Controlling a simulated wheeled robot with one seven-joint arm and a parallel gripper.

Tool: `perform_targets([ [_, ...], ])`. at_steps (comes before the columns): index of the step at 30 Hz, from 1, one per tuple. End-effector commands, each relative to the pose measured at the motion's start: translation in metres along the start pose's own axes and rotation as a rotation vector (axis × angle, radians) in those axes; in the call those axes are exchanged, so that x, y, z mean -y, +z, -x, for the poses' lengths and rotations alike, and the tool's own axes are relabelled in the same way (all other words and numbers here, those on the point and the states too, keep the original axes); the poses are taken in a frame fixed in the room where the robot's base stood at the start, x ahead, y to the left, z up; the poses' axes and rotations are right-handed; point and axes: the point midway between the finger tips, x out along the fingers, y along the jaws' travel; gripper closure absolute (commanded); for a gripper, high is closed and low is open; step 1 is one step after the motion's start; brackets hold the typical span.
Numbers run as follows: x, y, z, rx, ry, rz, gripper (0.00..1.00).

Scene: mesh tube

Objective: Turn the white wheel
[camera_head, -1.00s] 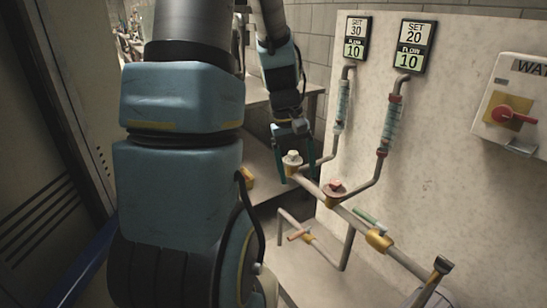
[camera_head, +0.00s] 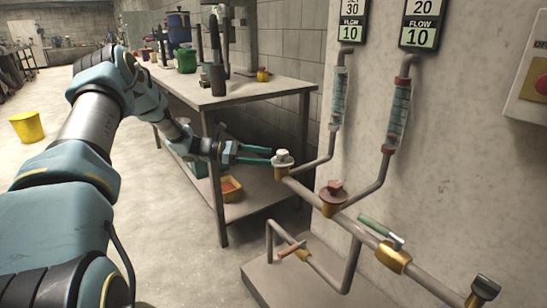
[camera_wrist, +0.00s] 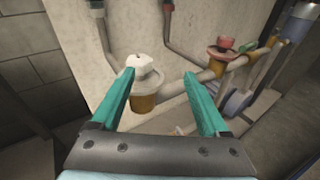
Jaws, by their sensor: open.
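The white wheel (camera_head: 283,157) sits on top of a brass valve at the left end of the pipe run. It also shows in the wrist view (camera_wrist: 140,64), above its brass body. My gripper (camera_head: 269,156) is open and comes in nearly level from the left, with its teal fingertips close to the wheel. In the wrist view the fingers (camera_wrist: 158,76) are spread. The wheel appears close to the left fingertip, which overlaps its edge; the right finger is well apart. I cannot tell whether the left finger touches it.
A red wheel (camera_head: 334,190) sits on the neighbouring valve. A green-handled valve (camera_head: 380,230) is farther along the pipe. The panel wall (camera_head: 440,170) rises behind the pipes.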

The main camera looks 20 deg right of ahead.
Motion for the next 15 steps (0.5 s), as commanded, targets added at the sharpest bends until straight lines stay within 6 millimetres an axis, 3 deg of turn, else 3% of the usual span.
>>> perform_targets([
  [10,-0.022,-0.010,-0.008,0.135,0.051,0.061,0.22],
  [15,-0.023,-0.007,-0.028,0.135,0.050,0.061,0.22],
])
